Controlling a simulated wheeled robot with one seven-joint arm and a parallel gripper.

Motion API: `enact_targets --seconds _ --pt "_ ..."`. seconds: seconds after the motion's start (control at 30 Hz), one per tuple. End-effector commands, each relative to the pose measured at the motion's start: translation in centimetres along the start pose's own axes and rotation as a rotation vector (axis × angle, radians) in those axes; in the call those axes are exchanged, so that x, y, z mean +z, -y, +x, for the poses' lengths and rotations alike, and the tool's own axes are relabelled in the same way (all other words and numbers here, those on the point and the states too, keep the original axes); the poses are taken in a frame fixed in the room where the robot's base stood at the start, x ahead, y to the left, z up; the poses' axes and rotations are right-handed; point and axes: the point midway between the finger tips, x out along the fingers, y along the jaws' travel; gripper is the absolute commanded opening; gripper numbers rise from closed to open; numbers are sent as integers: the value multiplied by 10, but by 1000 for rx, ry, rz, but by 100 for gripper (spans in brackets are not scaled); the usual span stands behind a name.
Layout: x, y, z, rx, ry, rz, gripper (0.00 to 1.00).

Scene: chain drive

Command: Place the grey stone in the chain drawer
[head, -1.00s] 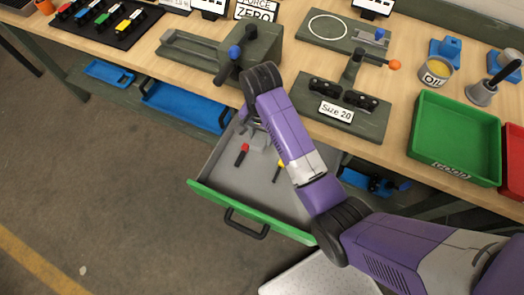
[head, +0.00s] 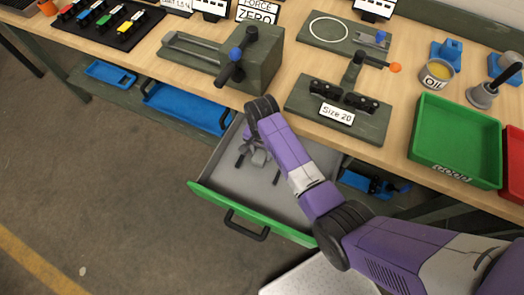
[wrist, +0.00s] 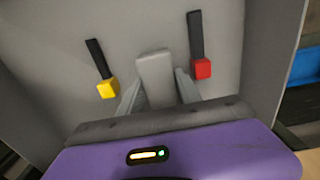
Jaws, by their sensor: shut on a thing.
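The grey stone (wrist: 156,78), a pale grey block, is between the two fingers of my gripper (wrist: 158,92) in the wrist view. My gripper (head: 257,155) is shut on it and is inside the outline of the open drawer with the green front (head: 262,218). The stone is over the drawer floor, between a yellow-ended tool (wrist: 107,88) and a red-ended tool (wrist: 201,66). I cannot tell whether the stone touches the floor. In the head view my gripper and wrist hide most of the stone and the coloured tool ends.
The workbench is above the drawer, with a Size 20 fixture (head: 338,113) and a vise-like fixture (head: 235,58) near its edge. A green bin (head: 456,140) stands at the right. Blue trays (head: 185,106) are under the bench at left. The drawer's front part is clear.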

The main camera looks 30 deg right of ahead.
Motion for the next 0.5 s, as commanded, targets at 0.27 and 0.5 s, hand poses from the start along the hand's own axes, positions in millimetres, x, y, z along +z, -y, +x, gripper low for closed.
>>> enact_targets --seconds 0.27,0.5 --pt "0 0 2 0 0 0 62" --pt "0 0 2 0 0 0 62"
